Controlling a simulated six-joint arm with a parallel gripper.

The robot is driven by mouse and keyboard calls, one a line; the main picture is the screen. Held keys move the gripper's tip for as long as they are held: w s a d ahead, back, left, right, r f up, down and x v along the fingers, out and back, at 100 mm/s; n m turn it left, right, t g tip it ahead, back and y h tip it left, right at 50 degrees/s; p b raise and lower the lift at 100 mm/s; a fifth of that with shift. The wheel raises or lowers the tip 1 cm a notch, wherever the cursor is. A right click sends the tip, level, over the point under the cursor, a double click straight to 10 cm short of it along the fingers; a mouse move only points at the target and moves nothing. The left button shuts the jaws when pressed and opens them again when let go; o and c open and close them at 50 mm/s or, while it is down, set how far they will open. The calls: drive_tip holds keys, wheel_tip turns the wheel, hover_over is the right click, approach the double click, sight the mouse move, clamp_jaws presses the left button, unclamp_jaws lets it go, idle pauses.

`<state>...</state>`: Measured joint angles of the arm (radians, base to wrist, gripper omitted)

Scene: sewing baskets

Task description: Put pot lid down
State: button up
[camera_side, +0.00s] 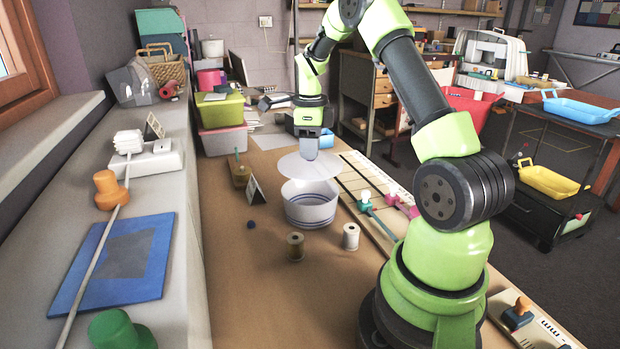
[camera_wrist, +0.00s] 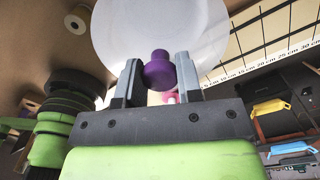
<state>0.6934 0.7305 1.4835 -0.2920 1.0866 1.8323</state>
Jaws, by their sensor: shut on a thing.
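My gripper (camera_side: 309,152) is shut on the purple knob (camera_wrist: 158,70) of the pot lid, with one finger on each side of it. The lid is a pale, see-through disc (camera_side: 300,167) and fills the top middle of the wrist view (camera_wrist: 155,22). The pot (camera_side: 310,212) is a round white bowl with blue bands, standing open on the table. In the side view the lid hangs above the pot and overlaps its far rim. How large the gap is, I cannot tell.
Two thread spools (camera_side: 295,247) (camera_side: 350,237) stand in front of the pot. A small dark blue ball (camera_side: 250,225) and a small standing card (camera_side: 256,190) are to its left. A ruled cream board (camera_side: 372,190) lies to its right. The table's near left is bare.

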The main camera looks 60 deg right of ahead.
sight(310, 163)
drive_tip(key=shift+f, duration=3)
drive_tip(key=shift+f, duration=0.15)
drive_tip(key=o, duration=0.9)
